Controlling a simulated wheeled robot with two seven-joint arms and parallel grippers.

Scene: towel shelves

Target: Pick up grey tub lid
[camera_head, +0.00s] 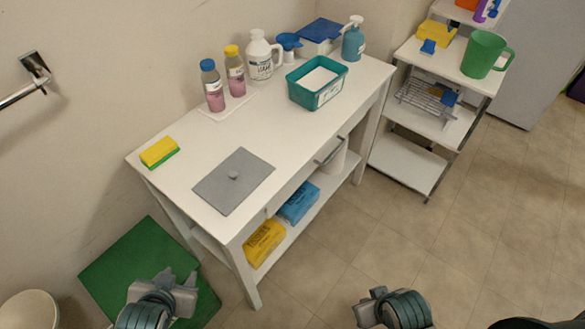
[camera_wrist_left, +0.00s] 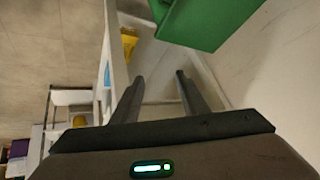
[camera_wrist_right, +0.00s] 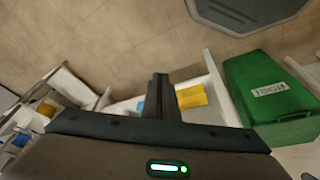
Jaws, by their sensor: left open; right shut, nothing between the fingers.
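The grey tub lid (camera_head: 222,193) is a flat grey rectangle with a small round knob in its middle. It lies flat on the near part of the white table (camera_head: 285,135) in the head view. My left gripper (camera_head: 172,283) is in the lower left of the head view, apart from the lid and over the green bin. Its two fingers stand apart and empty in the left wrist view (camera_wrist_left: 157,90). My right gripper (camera_head: 372,298) is low in the head view, away from the table. Its fingers are together and empty in the right wrist view (camera_wrist_right: 160,85). I cannot make out the lid in either wrist view.
A yellow-green sponge (camera_head: 159,152) lies left of the lid. A teal tub (camera_head: 302,96) and several bottles stand farther back. The green bin (camera_head: 125,262) stands beside the table's near end. A white shelf unit (camera_head: 408,160) stands at the right. Open floor (camera_head: 350,255) lies right of the table.

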